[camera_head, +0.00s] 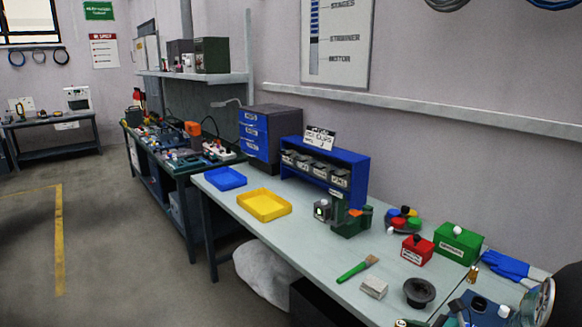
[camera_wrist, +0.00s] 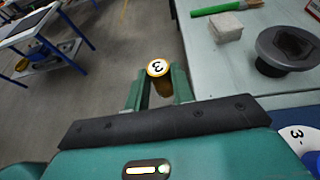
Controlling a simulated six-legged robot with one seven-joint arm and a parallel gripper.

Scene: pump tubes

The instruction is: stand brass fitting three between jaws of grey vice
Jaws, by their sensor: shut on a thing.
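My gripper (camera_wrist: 158,88) is shut on brass fitting three (camera_wrist: 158,68), whose round white top shows a black 3 inside a brass rim. Its brass body hangs between the two green fingers. In the wrist view the fitting is over the floor, left of the bench edge and apart from the bench. In the head view a small grey block-like thing (camera_head: 322,209) stands beside a green vice-like thing (camera_head: 352,222) near the blue rack. I cannot tell whether that grey thing is the grey vice; its jaws are not clear.
The bench (camera_head: 300,248) holds a dark round dish-like piece (camera_head: 419,292), a pale block (camera_head: 374,288), a green brush (camera_head: 357,268), a red box (camera_head: 417,248) and a green box (camera_head: 458,243). A yellow tray (camera_head: 264,205) sits left. Some bench top between them is clear.

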